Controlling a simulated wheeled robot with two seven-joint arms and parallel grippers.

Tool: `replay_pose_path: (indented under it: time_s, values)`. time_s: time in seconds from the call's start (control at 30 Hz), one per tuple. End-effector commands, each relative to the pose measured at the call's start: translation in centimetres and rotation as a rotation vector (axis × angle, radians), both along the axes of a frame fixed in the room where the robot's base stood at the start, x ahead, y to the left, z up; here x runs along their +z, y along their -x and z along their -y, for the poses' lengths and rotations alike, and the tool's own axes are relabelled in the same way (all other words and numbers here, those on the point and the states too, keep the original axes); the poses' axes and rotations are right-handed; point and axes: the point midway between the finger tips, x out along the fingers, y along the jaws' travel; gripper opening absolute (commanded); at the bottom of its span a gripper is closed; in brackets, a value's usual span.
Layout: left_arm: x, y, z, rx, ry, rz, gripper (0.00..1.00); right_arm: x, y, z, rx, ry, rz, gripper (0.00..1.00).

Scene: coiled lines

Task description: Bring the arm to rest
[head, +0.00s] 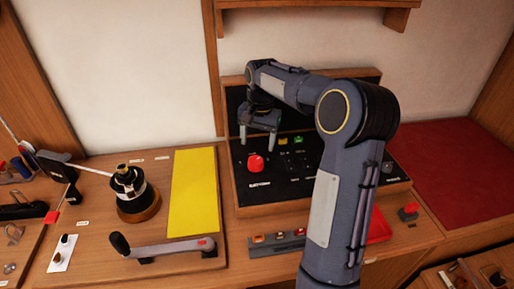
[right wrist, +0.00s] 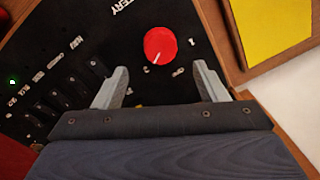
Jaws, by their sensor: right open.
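My right arm (head: 345,190) rises from the bottom of the head view, bends at the elbow and reaches left over a black control panel (head: 300,183) in a wooden frame. My right gripper (head: 258,148) points down above the panel's left part, open and empty. A red knob (head: 255,163) on the panel lies just below it. In the right wrist view the red knob (right wrist: 160,46) shows beyond and between the open fingertips (right wrist: 172,88), apart from them. My left gripper is not in view.
A yellow sheet (head: 193,190) lies left of the panel. A grey lever (head: 165,248), a brass-topped round device (head: 133,190) and a row of small buttons (head: 277,238) are on the wooden desk. A red mat (head: 450,170) lies at right. A shelf (head: 315,5) hangs above.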

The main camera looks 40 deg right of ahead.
Motion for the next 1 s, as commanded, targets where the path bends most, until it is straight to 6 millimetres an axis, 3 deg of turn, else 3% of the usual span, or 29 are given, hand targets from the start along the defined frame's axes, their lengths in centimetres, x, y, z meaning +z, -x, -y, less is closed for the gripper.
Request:
replay_pose_path:
  time_s: [0.53, 0.67, 0.77, 0.9, 1.0]
  values:
    - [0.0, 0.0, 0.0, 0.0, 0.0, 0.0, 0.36, 0.2, 0.0, 0.0, 0.0, 0.0, 0.0, 0.66]
    - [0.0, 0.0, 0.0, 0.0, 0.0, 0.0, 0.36, 1.0, 0.8, -0.8, 0.032, -0.004, 0.022, 0.66]
    - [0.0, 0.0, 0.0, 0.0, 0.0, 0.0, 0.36, 2.7, 3.0, -2.9, 0.113, -0.018, 0.075, 0.66]
    - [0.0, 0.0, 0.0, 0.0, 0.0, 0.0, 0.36, 4.8, 8.4, -7.7, 0.296, -0.043, 0.195, 0.66]
    - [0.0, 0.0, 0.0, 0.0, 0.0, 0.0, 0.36, 5.1, 12.9, -11.4, 0.433, -0.056, 0.291, 0.66]
